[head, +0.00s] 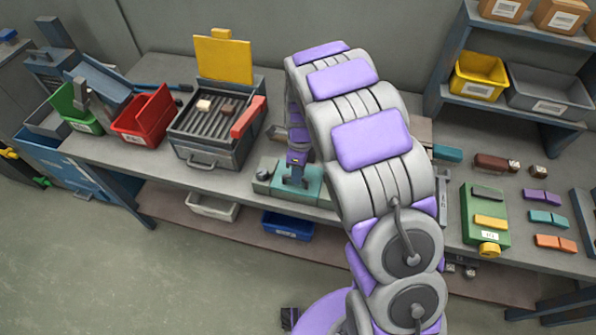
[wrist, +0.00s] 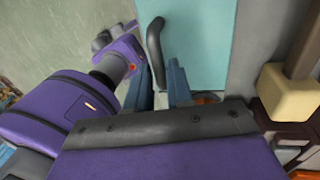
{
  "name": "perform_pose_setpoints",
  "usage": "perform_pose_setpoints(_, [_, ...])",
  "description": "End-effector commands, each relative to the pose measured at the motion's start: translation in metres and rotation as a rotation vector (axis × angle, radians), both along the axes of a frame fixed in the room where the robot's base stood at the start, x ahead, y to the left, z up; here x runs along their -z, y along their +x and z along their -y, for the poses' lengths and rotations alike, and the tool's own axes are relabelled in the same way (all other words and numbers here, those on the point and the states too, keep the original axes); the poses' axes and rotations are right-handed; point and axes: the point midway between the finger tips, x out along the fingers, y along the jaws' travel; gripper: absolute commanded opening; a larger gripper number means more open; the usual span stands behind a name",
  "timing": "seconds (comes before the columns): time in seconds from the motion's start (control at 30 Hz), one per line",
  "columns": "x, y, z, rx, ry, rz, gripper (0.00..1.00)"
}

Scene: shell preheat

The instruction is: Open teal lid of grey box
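The teal lid (head: 312,189) lies flat and closed on the workbench in the head view, below my gripper (head: 297,170). The lid (wrist: 200,45) also fills the upper middle of the wrist view. A dark bar handle (wrist: 155,45) stands along its left edge. My gripper (wrist: 160,85) has two blue fingers with a gap between them. The near end of the handle lies between the fingertips; I cannot tell whether either finger touches it. The grey box under the lid is mostly hidden, and its inside does not show.
Left of the lid stands a grey heater (head: 203,152) with a raised yellow cover (head: 224,60) and a red lever (head: 249,117). A red bin (head: 144,118) and green bin (head: 70,108) stand farther left. A green unit (head: 484,216) and small blocks lie right of my arm.

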Motion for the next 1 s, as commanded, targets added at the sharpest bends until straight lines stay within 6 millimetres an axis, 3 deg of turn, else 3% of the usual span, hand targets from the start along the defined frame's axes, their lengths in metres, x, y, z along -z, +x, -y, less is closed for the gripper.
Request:
perform_pose_setpoints(0.2, [0.0001, 0.0003, 0.0001, 0.000, 0.000, 0.000, 0.00])
perform_pose_setpoints(1.0, [-0.0060, 0.0059, 0.0017, 0.001, 0.018, -0.049, 0.00])
